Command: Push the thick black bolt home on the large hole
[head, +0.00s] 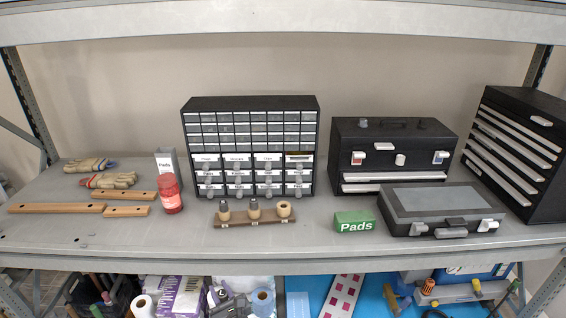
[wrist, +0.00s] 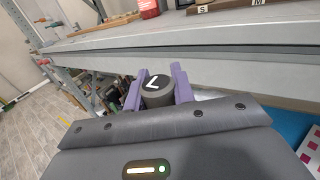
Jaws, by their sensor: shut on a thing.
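My gripper (wrist: 157,88) has purple fingers and is shut on the thick black bolt (wrist: 154,97), a dark cylinder whose end carries a white L-shaped mark. The gripper is in front of the shelf edge, apart from the wooden strip, and the bolt's far end is hidden. In the head view the wooden strip (head: 241,222) has three round wooden collars. The left and middle collars hold dark bolts (head: 224,205) (head: 254,204). The right collar, the large hole (head: 285,209), is open and empty. The wrist view shows part of the strip with S and M labels (wrist: 228,5). The head view does not show my gripper.
A red jar (head: 171,194) stands left of the strip, a green Pads box (head: 354,221) to its right. A drawer cabinet (head: 250,103) stands behind it. A grey-lidded case (head: 440,199) is further right. The shelf's front edge (head: 250,263) crosses below; the strip's front is clear.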

